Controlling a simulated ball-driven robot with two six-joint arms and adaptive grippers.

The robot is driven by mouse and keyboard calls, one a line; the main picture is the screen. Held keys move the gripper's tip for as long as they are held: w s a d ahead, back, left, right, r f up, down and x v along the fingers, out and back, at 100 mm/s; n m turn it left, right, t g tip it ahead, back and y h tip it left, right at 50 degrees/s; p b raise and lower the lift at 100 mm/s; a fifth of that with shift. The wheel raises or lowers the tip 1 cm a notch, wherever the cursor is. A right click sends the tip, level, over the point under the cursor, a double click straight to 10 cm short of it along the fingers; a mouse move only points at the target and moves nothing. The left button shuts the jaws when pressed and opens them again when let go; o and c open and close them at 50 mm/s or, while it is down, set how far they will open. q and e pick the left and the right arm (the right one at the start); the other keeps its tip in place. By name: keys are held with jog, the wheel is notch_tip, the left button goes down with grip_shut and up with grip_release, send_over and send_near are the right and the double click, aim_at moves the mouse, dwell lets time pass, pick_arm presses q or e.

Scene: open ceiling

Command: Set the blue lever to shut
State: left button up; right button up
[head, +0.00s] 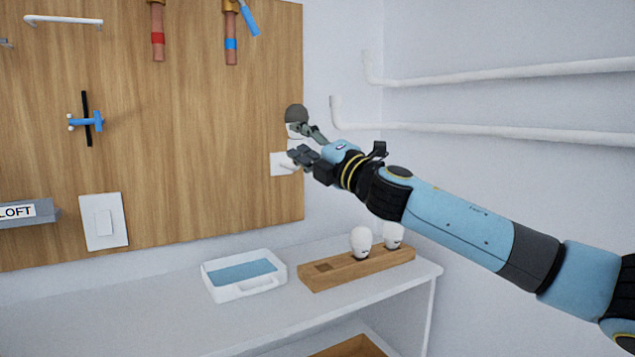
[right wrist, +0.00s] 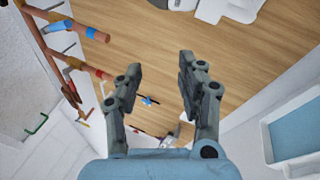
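The blue lever (head: 249,18) is at the top of the wooden board in the head view. It slants down to the right from a brass valve above a copper pipe (head: 231,50) with a blue band; the valve's top is cut off. The lever also shows in the right wrist view (right wrist: 57,25), upper left, outside the fingers. My right gripper (head: 303,143) is below and right of the lever, by the board's right edge, clear of the lever. Its fingers (right wrist: 160,80) are apart with nothing between them. My left gripper is not in view.
A second copper pipe (head: 157,35) with a red band hangs left of the blue-banded one. A dark round knob (head: 296,114) is close to my right gripper. Below are a shelf with a white case (head: 245,292) and a wooden block (head: 340,274) holding white bulbs.

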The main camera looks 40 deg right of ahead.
notch_tip(320, 180, down, 7)
jog(key=s+d+m+g+h, duration=0.1)
jog(key=m+h, duration=0.2)
jog(key=m, duration=0.2)
jog(key=shift+s+d+g, duration=0.2)
jog(key=shift+s+g, duration=0.1)
